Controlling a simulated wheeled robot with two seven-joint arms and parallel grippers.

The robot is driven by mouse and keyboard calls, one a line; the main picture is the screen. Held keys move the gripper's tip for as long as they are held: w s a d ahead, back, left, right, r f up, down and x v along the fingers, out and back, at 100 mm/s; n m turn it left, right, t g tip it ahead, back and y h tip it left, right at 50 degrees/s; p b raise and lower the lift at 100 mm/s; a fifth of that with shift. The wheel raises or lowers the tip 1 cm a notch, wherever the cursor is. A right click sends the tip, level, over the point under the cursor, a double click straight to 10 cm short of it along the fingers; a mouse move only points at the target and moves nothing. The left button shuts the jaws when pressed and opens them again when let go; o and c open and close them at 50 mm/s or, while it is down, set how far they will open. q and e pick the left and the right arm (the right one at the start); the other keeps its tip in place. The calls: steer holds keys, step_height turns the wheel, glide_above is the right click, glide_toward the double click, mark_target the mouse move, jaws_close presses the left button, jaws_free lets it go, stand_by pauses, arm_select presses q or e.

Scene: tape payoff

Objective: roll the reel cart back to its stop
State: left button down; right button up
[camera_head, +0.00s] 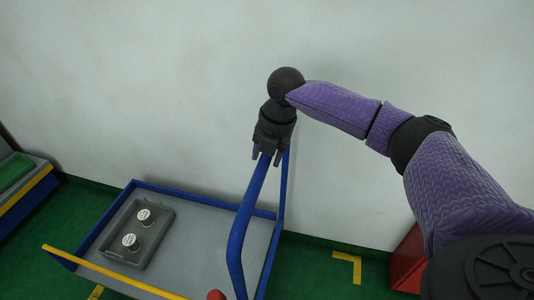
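The reel cart has a grey deck with a blue rim (188,193) and stands on the green floor by the wall. Its blue tube handle (244,222) rises at the right end of the deck. My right gripper (267,156) points down at the top of this handle, with one purple finger on each side of the tube. I cannot tell whether the fingers press on it or stand slightly apart. A grey tray (152,243) with two white-topped round pieces (131,242) lies on the deck. My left gripper is not in view. No stop can be made out.
A yellow bar (110,271) runs along the cart's near side, with a red knob (216,295) at the bottom edge. A red box (408,262) stands at the right. A yellow corner mark (347,267) lies on the floor between. A bench with a green top (14,172) is at far left.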

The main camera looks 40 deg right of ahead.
jaws_close()
stand_by(1.1)
